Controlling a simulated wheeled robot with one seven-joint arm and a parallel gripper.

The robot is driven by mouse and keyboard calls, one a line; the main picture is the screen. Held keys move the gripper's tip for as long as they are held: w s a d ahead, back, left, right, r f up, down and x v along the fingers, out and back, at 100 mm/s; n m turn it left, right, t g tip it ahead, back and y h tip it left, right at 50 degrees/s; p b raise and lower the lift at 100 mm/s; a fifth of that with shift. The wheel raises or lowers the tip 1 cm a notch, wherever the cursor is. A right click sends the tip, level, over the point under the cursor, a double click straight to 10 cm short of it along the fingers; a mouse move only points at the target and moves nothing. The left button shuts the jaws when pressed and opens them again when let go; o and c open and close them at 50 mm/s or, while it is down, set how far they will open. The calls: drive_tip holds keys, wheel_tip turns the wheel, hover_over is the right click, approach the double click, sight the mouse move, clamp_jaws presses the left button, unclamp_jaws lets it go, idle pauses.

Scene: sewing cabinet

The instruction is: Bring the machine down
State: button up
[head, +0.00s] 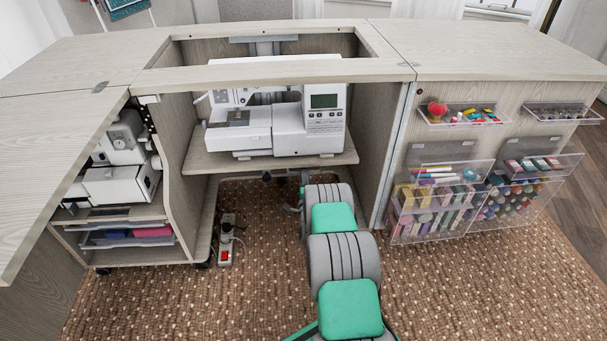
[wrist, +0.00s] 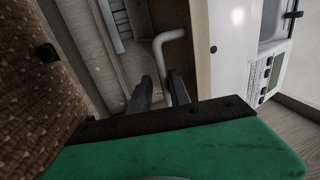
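The white sewing machine (head: 290,125) sits upright on a wooden lift shelf (head: 225,162) inside the cabinet, below the opening in the top. The front strip of the top crosses in front of its upper part. A bent light-grey lever (wrist: 172,36) shows under the shelf. My gripper (wrist: 162,92) has its dark fingers apart, with the lever's end at or between them. I cannot tell whether they touch. In the head view, my arm largely hides the gripper.
A serger (head: 120,185) stands in the left compartment. A power strip (head: 226,240) lies on the carpet left of my arm. Clear bins (head: 435,215) of sewing supplies hang on the right front. Cabinet side walls (head: 378,140) flank the shelf.

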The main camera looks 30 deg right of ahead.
drive_tip(key=shift+s, duration=0.1)
idle(0.3)
drive_tip(key=p+v, duration=0.2)
drive_tip(key=v, duration=0.5)
drive_tip(key=shift+s+p, duration=0.25)
drive_tip(key=shift+p, duration=0.1)
drive_tip(key=shift+a+f, duration=0.1)
drive_tip(key=shift+a, duration=0.2)
